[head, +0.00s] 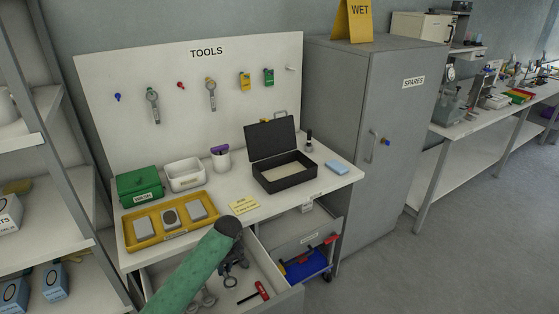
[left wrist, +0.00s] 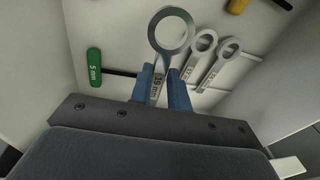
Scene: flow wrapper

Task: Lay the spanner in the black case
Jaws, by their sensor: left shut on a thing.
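The black case (head: 285,180) stands on the bench top with its lid raised and its pale inner floor bare. My left gripper (head: 231,274) is down at the open drawer below the bench front. In the left wrist view its blue fingers (left wrist: 166,88) are shut on a grey ring-ended spanner (left wrist: 172,32) marked 19 mm. The ring sticks out beyond the fingers; the ring also shows in the head view (head: 230,282). I cannot tell whether the spanner still touches the drawer floor. My right gripper is not in view.
Two smaller spanners (left wrist: 203,43) and a green 5 mm tool (left wrist: 94,67) lie in the drawer (head: 282,300), as does a red-headed tool (head: 262,290). A yellow tray (head: 172,237), green box (head: 140,184), white bin (head: 185,174) and blue block (head: 337,167) stand on the bench.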

